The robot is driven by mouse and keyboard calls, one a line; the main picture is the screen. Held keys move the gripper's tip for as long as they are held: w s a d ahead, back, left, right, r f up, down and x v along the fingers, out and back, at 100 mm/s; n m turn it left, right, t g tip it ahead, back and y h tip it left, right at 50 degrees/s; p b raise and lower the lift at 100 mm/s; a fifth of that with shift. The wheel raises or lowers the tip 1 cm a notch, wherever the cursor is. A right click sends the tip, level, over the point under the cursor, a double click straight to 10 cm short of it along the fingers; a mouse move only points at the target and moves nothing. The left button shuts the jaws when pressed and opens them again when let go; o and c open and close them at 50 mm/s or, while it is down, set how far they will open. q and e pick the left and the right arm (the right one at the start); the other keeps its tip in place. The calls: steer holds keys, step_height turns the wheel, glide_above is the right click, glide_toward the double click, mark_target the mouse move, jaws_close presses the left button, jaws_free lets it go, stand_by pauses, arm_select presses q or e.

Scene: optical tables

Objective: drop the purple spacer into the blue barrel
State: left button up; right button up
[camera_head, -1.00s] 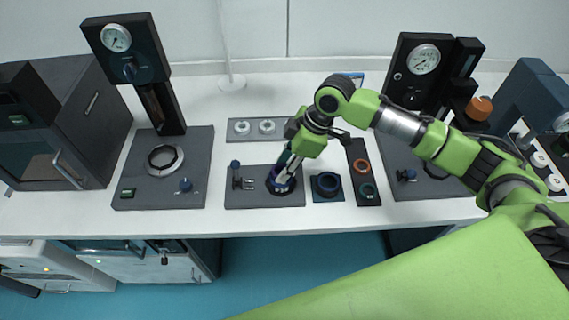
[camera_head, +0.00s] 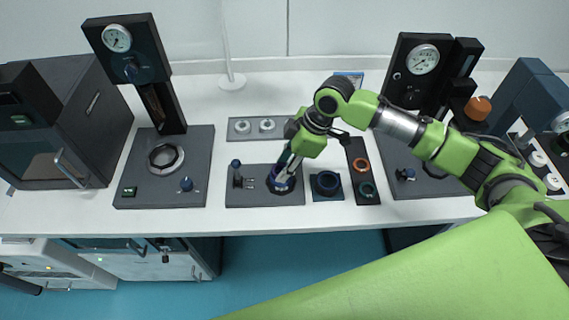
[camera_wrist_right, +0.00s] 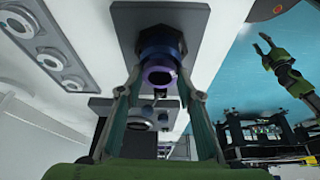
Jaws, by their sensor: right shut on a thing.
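The blue barrel (camera_wrist_right: 158,38) stands in a dark hex fitting on a dark grey plate; in the head view it is largely hidden behind my gripper. The purple spacer (camera_wrist_right: 160,75), a short ring with an open bore, is between my right fingertips (camera_wrist_right: 160,92), lined up with the barrel mouth. I cannot tell whether it touches the barrel or is partly in it. My right gripper also shows in the head view (camera_head: 283,172), pointing down over the plate, shut on the spacer. My left gripper (camera_wrist_right: 263,43) is off to the side, fingers apart and empty.
A dark ring on a blue-grey pad (camera_head: 327,184) stands right beside the plate. A dark strip (camera_head: 361,178) holds an orange and a green ring. A grey strip (camera_head: 257,128) with white rings lies behind. Gauge stations stand at left (camera_head: 165,185) and right.

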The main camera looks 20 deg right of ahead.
steer(key=shift+p, duration=0.5)
stand_by(0.3)
steer(key=o, duration=1.1)
step_height(320, 180, up, 6)
steer(key=p, duration=0.7)
